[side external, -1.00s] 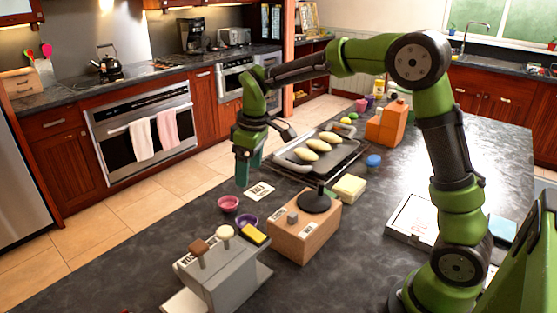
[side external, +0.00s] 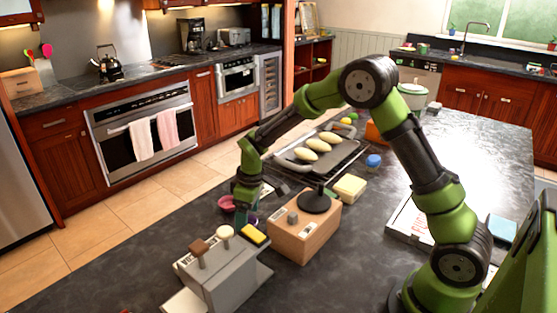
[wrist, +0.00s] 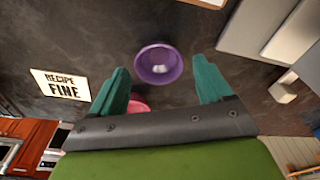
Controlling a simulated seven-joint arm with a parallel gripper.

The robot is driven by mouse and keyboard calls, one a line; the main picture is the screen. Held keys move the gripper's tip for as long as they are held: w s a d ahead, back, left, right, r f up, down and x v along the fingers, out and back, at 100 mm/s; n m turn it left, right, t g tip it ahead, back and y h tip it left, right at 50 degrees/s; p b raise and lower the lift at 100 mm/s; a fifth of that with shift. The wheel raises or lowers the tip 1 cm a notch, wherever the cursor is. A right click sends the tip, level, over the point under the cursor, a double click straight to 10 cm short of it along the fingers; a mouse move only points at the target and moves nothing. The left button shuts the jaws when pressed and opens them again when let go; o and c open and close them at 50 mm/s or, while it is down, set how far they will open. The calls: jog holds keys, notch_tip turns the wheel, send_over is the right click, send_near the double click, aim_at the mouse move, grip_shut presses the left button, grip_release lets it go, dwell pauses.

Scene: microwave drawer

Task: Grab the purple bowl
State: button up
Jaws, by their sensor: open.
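The purple bowl (wrist: 159,64) shows whole in the wrist view, lying between and slightly past my two fingertips as seen from above. In the side view only a sliver of the purple bowl (side external: 253,220) shows, mostly hidden behind my gripper (side external: 241,218). My gripper (wrist: 160,74) points down with its teal fingers spread wide and nothing between them. It is above the bowl; I cannot tell the exact height, and no contact is visible.
A pink bowl (side external: 226,202) stands close beside the purple one. A yellow sponge (side external: 253,234), a wooden box (side external: 304,234) and a grey toaster-like block (side external: 224,278) stand close by. A recipe card (wrist: 60,85) lies on the dark counter. Bare counter lies at the front left.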

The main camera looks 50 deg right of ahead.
notch_tip(320, 180, down, 2)
jog(key=shift+w+f, duration=0.15)
jog(key=shift+f, duration=0.05)
jog(key=c, duration=1)
jog(key=shift+c, duration=0.2)
